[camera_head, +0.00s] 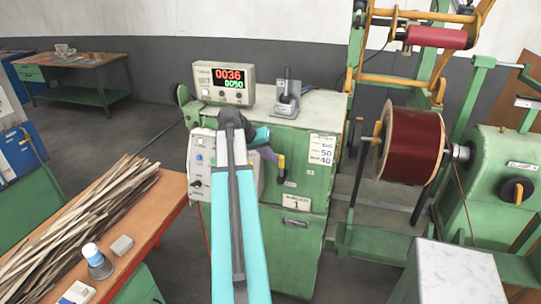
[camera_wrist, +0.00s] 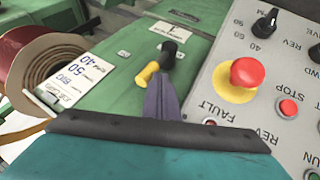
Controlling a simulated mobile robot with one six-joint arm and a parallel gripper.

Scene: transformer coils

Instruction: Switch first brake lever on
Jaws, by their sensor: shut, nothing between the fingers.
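A small lever with a black part and a yellow part (camera_head: 281,164) is on the front face of the green machine cabinet (camera_head: 305,225). In the wrist view the lever's yellow end (camera_wrist: 147,72) and black part (camera_wrist: 168,52) show just beyond the fingertips. My gripper (camera_head: 271,155) is shut and empty, its purple fingers pointing right at the lever in the head view. In the wrist view my gripper (camera_wrist: 160,82) is right next to the lever; I cannot tell whether it touches. My teal arm hides part of the cabinet front.
A grey control panel (camera_wrist: 265,90) with a red button (camera_wrist: 247,72) and knobs stands close beside my gripper. A counter box (camera_head: 224,82) sits on top of the cabinet. A dark red spool (camera_head: 413,145) is at the right, a bench with wooden strips (camera_head: 75,225) at the left.

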